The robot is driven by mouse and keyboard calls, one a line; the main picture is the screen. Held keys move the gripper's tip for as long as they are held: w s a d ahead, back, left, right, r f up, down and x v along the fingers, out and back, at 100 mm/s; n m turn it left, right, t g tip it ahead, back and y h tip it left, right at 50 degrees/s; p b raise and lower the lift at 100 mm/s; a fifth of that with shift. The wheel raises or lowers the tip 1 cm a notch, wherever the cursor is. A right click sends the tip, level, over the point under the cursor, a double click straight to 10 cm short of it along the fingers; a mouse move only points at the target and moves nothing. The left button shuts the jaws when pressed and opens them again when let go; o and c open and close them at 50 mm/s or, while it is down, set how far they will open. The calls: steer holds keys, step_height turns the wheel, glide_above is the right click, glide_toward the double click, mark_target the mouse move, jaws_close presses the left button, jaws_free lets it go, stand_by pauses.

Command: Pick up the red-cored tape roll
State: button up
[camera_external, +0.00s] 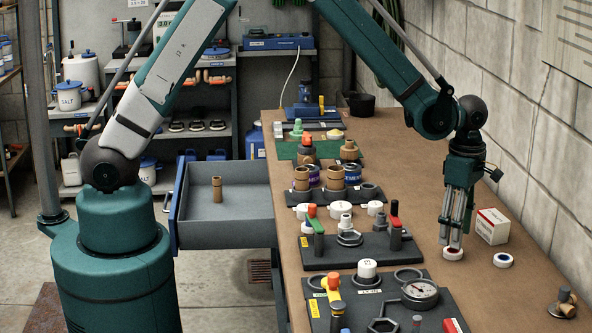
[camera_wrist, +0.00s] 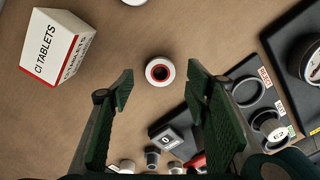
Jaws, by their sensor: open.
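The red-cored tape roll (camera_external: 453,254) lies flat on the brown bench top, small and white with a red ring inside. In the wrist view the tape roll (camera_wrist: 151,73) shows between my fingers, around a dark centre hole. My gripper (camera_external: 455,240) points down over the roll, its fingertips close to it in the outside view. In the wrist view my gripper (camera_wrist: 161,84) is open and empty, with bare bench between each finger and the roll. How high the fingertips are above the bench is hard to tell.
A white-and-red tablets box (camera_external: 493,226) stands right of my gripper; it also shows in the wrist view (camera_wrist: 48,45). A blue-cored roll (camera_external: 503,260) lies nearby. Black trays of fittings (camera_external: 345,246) and a gauge (camera_external: 419,293) lie left. The bench front right is mostly clear.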

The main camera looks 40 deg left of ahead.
steer(key=shift+f, duration=2.15)
steer(key=shift+c, duration=0.6)
steer(key=c, duration=0.6)
